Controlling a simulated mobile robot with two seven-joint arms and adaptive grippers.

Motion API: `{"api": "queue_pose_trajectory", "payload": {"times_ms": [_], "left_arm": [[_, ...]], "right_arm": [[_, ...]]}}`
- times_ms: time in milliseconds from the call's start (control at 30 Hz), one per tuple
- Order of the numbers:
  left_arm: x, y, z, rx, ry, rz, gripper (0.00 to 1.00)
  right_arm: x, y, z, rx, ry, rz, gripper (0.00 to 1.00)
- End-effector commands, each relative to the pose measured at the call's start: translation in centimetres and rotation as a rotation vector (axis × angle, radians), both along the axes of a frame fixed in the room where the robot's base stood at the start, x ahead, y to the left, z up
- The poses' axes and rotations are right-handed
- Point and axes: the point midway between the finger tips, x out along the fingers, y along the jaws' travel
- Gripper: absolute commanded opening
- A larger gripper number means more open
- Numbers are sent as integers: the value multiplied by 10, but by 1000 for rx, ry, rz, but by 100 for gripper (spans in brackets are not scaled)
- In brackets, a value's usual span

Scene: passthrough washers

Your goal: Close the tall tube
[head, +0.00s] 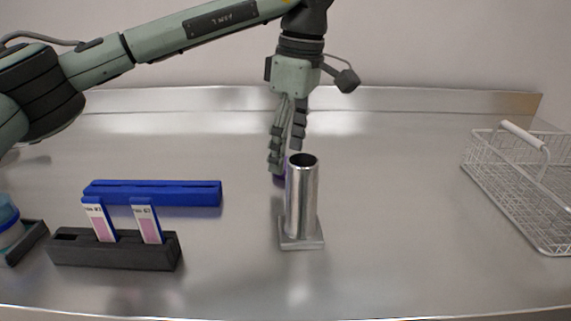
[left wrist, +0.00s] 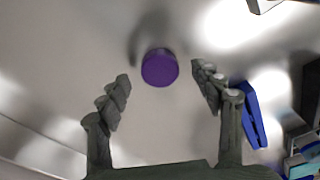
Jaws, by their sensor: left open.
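The tall tube (head: 301,203) is a shiny metal cylinder, upright on a square metal base, with its top open. A round purple cap (left wrist: 160,68) lies on the metal counter; in the head view only a sliver of it (head: 280,180) shows, mostly hidden behind the tube and a finger. My left gripper (head: 286,156) points down behind the tube, over the cap. In the left wrist view, my left gripper (left wrist: 161,79) is open and empty, with the cap centred between and just beyond its fingertips. My right gripper is not in view.
A blue bar-like holder (head: 190,193) and a dark rack (head: 115,252) with two labelled slides stand at the left. A blue-topped container (head: 8,213) is at the far left edge. A white wire basket (head: 500,185) stands at the right. The counter around the tube is clear.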

Motion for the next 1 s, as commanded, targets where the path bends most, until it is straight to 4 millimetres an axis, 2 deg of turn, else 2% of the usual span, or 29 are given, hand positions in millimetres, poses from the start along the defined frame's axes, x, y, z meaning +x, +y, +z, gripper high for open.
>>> {"api": "queue_pose_trajectory", "payload": {"times_ms": [133,433,767,1000], "left_arm": [[0,2,-15,0,0,0,66],[1,2,-16,0,-1,0,66],[0,2,-16,0,-1,0,27],[1,2,-15,0,-1,0,26]], "right_arm": [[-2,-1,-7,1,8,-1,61],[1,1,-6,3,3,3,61],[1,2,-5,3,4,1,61],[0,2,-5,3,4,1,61]]}}
